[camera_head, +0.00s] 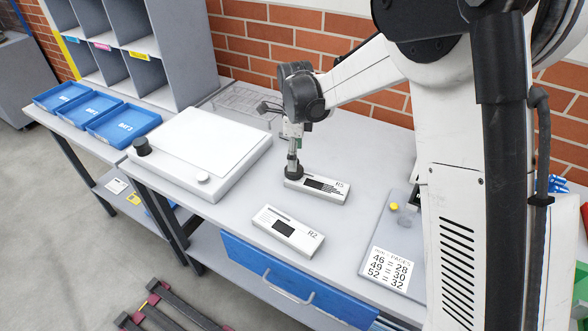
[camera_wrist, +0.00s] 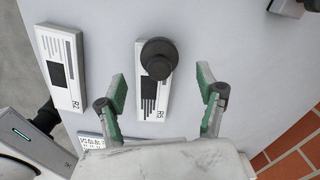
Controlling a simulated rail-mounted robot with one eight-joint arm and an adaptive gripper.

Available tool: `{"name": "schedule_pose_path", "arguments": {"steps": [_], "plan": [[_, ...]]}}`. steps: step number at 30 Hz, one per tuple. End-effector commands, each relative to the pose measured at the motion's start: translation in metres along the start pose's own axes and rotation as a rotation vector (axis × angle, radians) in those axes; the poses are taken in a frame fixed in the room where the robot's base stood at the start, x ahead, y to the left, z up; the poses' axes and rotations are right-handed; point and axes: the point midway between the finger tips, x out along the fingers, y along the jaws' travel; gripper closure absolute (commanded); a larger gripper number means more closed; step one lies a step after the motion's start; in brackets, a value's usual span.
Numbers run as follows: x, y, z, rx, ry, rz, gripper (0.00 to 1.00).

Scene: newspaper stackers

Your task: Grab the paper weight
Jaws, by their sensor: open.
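The paper weight appears to be the dark round piece (camera_head: 291,171) standing on the white newspaper bundle labelled R5 (camera_head: 325,189). In the wrist view its dark round top (camera_wrist: 158,52) covers part of bundle R5 (camera_wrist: 152,108). My gripper (camera_head: 292,128) is above it, pointing down; in the head view my arm hides part of this area. In the wrist view my gripper (camera_wrist: 163,82) is open, with one green-padded finger to each side of the bundle. The weight lies between and slightly ahead of the fingertips, and I see no contact.
A second bundle, R2 (camera_head: 288,231), lies nearer the front edge. A white flat device (camera_head: 197,153) with a dark knob (camera_head: 142,146) stands at left, beside blue trays (camera_head: 122,124). A wire rack (camera_head: 238,101) is behind. A page-count card (camera_head: 390,268) lies at right.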

Motion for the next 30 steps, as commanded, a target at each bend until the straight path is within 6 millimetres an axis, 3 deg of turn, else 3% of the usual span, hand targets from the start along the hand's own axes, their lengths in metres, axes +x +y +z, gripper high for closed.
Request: {"name": "schedule_pose_path", "arguments": {"steps": [7, 16, 26, 30], "plan": [[0.015, 0.0, 0.001, 0.0, 0.0, 0.0, 0.31], [0.052, 0.0, 0.003, 0.0, 0.0, 0.0, 0.31], [0.059, 0.0, 0.003, 0.0, 0.0, 0.0, 0.31], [0.058, 0.0, 0.003, 0.0, 0.0, 0.0, 0.49]]}}
